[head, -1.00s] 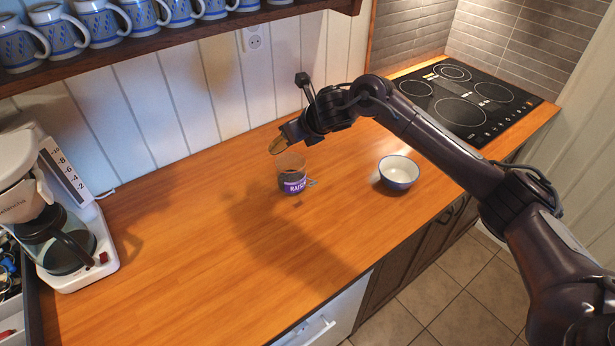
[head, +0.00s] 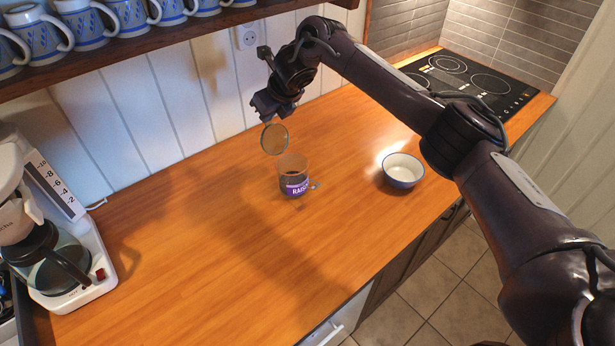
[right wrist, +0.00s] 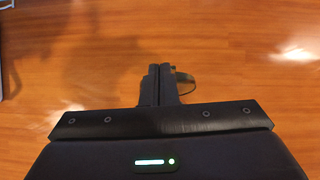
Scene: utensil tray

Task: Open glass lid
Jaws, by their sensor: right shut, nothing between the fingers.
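A glass jar (head: 293,180) with a purple label, its dark contents showing, stands on the wooden counter in the head view. Its round lid (head: 274,138) is tilted up at the back-left of the rim, so the mouth is uncovered. A small metal clasp (head: 313,186) sticks out at the jar's right side. My right gripper (head: 262,110) is above and behind the lid, close to it; I cannot tell whether they touch. In the right wrist view its fingers (right wrist: 160,75) are shut and empty, with a thin curved edge beside them. My left gripper is out of view.
A white-and-blue bowl (head: 403,171) sits right of the jar. A coffee maker (head: 75,270) stands at the left, a cooktop (head: 470,80) at the back right. Mugs (head: 85,22) line a shelf above. The counter in front of the jar is clear.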

